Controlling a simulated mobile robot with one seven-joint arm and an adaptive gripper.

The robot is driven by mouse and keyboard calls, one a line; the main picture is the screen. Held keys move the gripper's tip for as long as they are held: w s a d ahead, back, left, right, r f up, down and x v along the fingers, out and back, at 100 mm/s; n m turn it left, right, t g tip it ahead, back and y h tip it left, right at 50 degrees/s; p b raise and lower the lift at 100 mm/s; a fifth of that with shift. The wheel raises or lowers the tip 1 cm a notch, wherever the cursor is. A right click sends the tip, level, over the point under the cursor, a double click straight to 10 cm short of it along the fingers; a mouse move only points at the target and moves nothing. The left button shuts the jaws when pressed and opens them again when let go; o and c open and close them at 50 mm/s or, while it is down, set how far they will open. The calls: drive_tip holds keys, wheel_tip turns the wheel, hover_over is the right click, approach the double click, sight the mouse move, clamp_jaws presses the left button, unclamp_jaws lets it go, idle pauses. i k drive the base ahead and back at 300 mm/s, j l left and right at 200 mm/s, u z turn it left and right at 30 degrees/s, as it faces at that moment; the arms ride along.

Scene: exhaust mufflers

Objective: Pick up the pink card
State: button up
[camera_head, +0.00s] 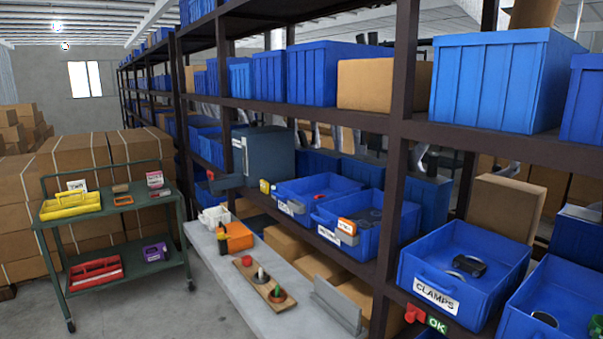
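A small pink card (155,179) with dark print stands upright at the right end of the top shelf of a green metal cart (115,209), at the left of the head view. A small dark object (160,192) lies just in front of its foot. Nothing is on top of the card. My gripper is not in view.
The cart's top also holds a yellow tray (70,206), a white card (76,185) and a brown item (122,195); below are a red tray (95,273) and a purple item (155,252). A grey bench (240,290) and racks with blue bins (465,272) stand right.

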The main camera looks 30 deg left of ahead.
sight(156, 180)
drive_tip(key=u, duration=2.2)
drive_tip(key=i, duration=5.6)
drive_tip(key=l, duration=0.1)
